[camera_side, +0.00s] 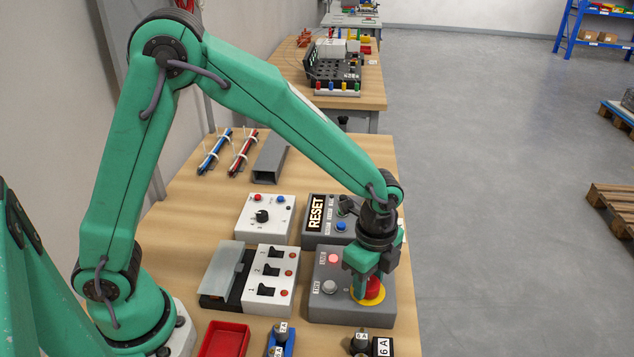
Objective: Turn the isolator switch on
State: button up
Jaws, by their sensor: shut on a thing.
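A grey control box (330,305) stands at the right side of the near bench. On it are a red knob (374,291) on a yellow disc, a round grey button (329,287) and a reddish lamp (334,258) that looks lit. My gripper (370,279) points down over the red knob and is shut on it; the fingers hide its upper part. I cannot read a label that names the isolator. A white box (280,225) behind to the left carries a black rotary knob (262,215).
A box with a RESET sign (316,213) stands just behind. A white box with several black rocker switches (269,267) and a grey-lidded box (222,270) stand left. A red tray (224,340) and small parts labelled A lie in front. Open floor lies right.

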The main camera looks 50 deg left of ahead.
aim_at(369, 282)
jog(key=shift+r+m, duration=0.1)
jog(key=shift+m, duration=0.4)
jog(key=o, duration=1)
jog(key=shift+r, duration=3.9)
